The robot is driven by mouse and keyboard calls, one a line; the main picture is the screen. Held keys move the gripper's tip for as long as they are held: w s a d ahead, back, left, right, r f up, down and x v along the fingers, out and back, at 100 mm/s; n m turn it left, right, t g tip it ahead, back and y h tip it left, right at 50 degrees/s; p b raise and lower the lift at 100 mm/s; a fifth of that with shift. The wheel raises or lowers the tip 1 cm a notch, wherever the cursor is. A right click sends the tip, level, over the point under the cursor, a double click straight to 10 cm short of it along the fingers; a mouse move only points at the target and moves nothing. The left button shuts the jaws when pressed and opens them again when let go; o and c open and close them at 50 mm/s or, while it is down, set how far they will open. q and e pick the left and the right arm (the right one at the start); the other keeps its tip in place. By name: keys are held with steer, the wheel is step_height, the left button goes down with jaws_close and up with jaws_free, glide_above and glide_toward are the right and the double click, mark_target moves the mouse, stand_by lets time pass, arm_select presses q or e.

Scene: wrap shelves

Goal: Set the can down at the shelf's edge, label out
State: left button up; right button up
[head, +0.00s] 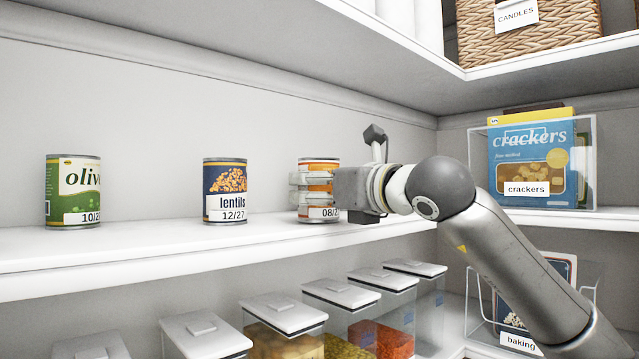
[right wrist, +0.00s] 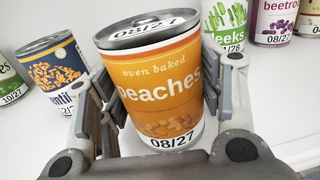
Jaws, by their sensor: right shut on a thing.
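The orange peaches can (head: 318,165) is at the middle shelf (head: 150,240), right of the lentils can (head: 225,190). My right gripper (head: 312,188) reaches in from the right and is shut around it. In the right wrist view the peaches can (right wrist: 160,85) stands between the fingers of my right gripper (right wrist: 163,80), slightly tilted in the picture. Its name and 08/27 tag face that camera. In the head view the gripper covers its right side and part of the tag. Whether its base touches the shelf I cannot tell. My left gripper is not in view.
An olive can (head: 73,190) stands at the left. In the right wrist view a leeks can (right wrist: 226,28) and a beetroot can (right wrist: 272,20) stand beyond. A clear bin with crackers (head: 530,160) is right. Lidded containers (head: 285,312) stand below. Shelf between olive and lentils cans is clear.

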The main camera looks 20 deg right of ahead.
steer(key=shift+a, duration=0.15)
steer(key=o, duration=0.8)
steer(key=shift+f, duration=0.15)
steer(key=o, duration=0.5)
steer(key=shift+c, duration=0.2)
